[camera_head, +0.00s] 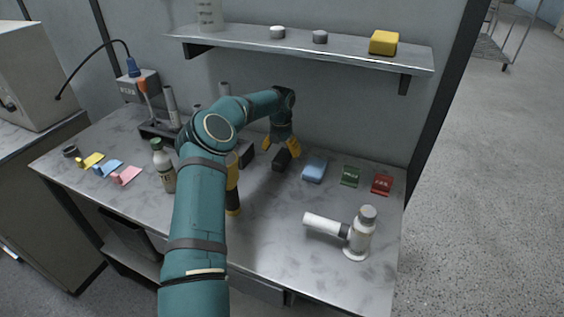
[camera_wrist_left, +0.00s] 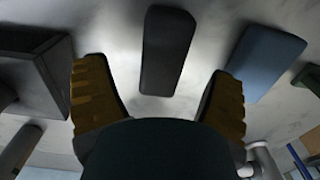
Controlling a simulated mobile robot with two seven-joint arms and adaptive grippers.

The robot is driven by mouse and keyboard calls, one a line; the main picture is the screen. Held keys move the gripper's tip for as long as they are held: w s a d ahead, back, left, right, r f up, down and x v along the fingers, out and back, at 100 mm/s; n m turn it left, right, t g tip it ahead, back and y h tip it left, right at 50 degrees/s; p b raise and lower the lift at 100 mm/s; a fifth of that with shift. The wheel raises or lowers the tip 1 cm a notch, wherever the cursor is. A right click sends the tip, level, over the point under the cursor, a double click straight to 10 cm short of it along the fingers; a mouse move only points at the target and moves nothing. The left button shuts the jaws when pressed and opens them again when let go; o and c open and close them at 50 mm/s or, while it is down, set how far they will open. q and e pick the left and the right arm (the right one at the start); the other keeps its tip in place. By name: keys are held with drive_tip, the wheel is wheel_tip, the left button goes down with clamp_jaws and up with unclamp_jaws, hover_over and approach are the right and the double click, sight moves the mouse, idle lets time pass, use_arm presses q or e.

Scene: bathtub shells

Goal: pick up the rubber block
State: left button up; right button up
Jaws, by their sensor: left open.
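The rubber block is most likely the dark block (camera_head: 281,160) lying on the grey workbench (camera_head: 270,238), near the back. In the left wrist view it is a dark rounded bar (camera_wrist_left: 167,50) just beyond and between the fingertips. My left gripper (camera_head: 282,147) has yellow fingers and hangs just above and behind the block. In the left wrist view its two yellow fingers (camera_wrist_left: 160,88) are spread wide, with nothing between the pads that I can see. I cannot tell whether the tips touch the bench. My right gripper is not in view.
A blue block (camera_head: 315,168) lies right of the dark block, with green (camera_head: 350,176) and red (camera_head: 382,184) items beyond. Another dark object (camera_head: 246,154) stands left, partly hidden by my arm. A white device (camera_head: 357,235) stands front right. A shelf (camera_head: 300,46) overhangs the back.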

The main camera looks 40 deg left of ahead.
sight(282, 155)
use_arm(q)
wheel_tip(282, 155, down, 4)
drive_tip(key=shift+w+r+b, duration=0.15)
drive_tip(key=shift+b, duration=0.2)
drive_tip(key=c, duration=1.3)
wheel_tip(282, 155, up, 10)
drive_tip(key=p, duration=0.2)
drive_tip(key=shift+r+p, duration=0.1)
drive_tip(key=shift+p, duration=0.25)
drive_tip(key=shift+c, duration=0.2)
drive_tip(key=o, duration=0.5)
drive_tip(key=shift+c, duration=1.4)
drive_tip(key=shift+d, duration=0.1)
